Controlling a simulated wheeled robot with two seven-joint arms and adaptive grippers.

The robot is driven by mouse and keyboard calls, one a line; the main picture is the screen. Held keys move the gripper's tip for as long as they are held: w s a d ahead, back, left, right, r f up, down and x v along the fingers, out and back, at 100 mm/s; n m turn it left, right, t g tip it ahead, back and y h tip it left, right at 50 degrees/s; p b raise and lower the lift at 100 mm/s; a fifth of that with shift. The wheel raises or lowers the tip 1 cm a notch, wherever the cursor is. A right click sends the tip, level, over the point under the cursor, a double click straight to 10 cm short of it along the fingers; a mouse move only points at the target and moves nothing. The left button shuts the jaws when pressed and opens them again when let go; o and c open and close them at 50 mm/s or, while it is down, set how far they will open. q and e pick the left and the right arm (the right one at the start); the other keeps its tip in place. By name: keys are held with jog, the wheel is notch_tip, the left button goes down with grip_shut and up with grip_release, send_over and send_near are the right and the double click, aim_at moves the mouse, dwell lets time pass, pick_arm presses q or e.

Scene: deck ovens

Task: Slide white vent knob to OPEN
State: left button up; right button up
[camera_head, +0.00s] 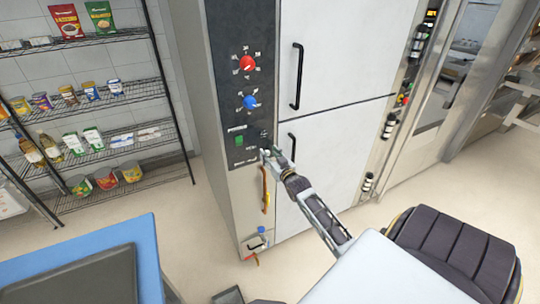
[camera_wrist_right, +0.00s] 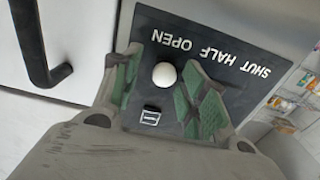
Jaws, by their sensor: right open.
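The white vent knob (camera_wrist_right: 164,75) is a round white ball on a black panel (camera_wrist_right: 188,22). The panel is marked SHUT, HALF and OPEN, upside down in the right wrist view. There the knob appears beside the word OPEN, at the left end of the lettering. My right gripper (camera_wrist_right: 165,88) is open, with one green-padded finger on each side of the knob. I cannot tell whether either finger touches it. In the head view my right gripper (camera_head: 268,154) is at the low end of the oven's control panel (camera_head: 243,60) and hides the knob. My left gripper is not in view.
A red dial (camera_head: 247,63), a blue dial (camera_head: 250,102) and a green switch (camera_head: 239,141) are above my right gripper. A black door handle (camera_head: 297,76) is to the right. An orange handle (camera_head: 265,190) hangs below. A blue table (camera_head: 145,240) stands at lower left.

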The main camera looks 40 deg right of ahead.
jog(key=v, duration=1.1)
jog(key=shift+s, duration=0.35)
dwell(0.9)
